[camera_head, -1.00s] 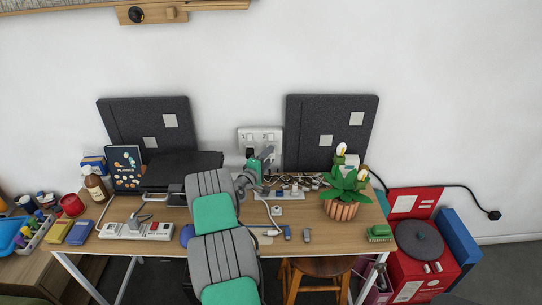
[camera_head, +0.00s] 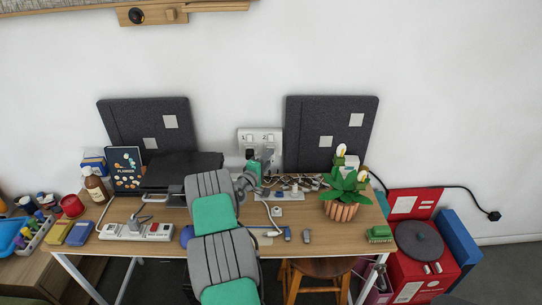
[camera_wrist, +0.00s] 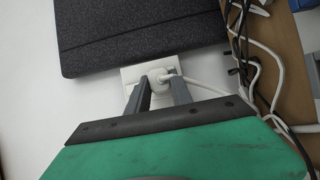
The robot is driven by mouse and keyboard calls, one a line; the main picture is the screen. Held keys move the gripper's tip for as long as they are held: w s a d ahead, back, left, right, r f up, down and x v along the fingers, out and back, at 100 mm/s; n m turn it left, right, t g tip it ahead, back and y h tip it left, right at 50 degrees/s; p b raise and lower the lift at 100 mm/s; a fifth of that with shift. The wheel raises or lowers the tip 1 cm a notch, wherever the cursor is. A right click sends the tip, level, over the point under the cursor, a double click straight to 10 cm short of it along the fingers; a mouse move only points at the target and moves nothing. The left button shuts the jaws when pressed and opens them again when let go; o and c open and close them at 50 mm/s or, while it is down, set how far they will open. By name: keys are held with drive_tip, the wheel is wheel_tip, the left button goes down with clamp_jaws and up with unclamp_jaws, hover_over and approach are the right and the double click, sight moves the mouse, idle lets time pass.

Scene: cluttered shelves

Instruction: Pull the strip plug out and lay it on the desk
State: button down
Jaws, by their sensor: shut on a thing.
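A white plug (camera_wrist: 161,76) with a white cord is at the white wall socket plate (camera_wrist: 133,73) in the wrist view. My gripper (camera_wrist: 160,88) is shut on this plug, one grey finger on each side. The plug looks close against the plate; I cannot tell how far it is seated. In the head view my gripper (camera_head: 265,158) is in front of the right half of the wall socket panel (camera_head: 258,134), marked 1 and 2, and hides the plug. The wooden desk (camera_head: 340,236) lies below.
A black plug (camera_head: 250,154) is in the panel's left socket. Tangled cables and a power strip (camera_head: 290,194) lie below the panel. A potted plant (camera_head: 342,211) stands right, a second power strip (camera_head: 136,231) left. The desk's front right is mostly clear.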

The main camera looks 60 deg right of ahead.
drive_tip(key=a, duration=0.1)
drive_tip(key=s+a, duration=0.1)
drive_tip(key=a, duration=0.1)
drive_tip(key=s+a+p, duration=0.1)
drive_tip(key=shift+s+a, duration=0.1)
drive_tip(key=shift+a, duration=0.05)
idle(0.4)
drive_tip(key=a+f+m+t+y+p, duration=0.1)
drive_tip(key=a+m+t+y+p, duration=0.1)
drive_tip(key=a+m, duration=0.2)
drive_tip(key=w+a+f+m+t+y+p, duration=0.1)
drive_tip(key=a+m+t+y+p, duration=0.1)
drive_tip(key=a, duration=0.9)
drive_tip(key=a+f+m+t+y+p, duration=0.2)
drive_tip(key=a+m+y, duration=0.1)
drive_tip(key=a+m, duration=0.3)
drive_tip(key=shift+w+a+f, duration=0.1)
drive_tip(key=shift+w+a, duration=0.05)
drive_tip(key=shift+a, duration=0.55)
wheel_tip(320, 180, down, 3)
drive_tip(key=b, duration=0.3)
drive_tip(key=shift+f, duration=0.1)
drive_tip(key=shift+f+b, duration=0.4)
drive_tip(key=shift+b, duration=0.15)
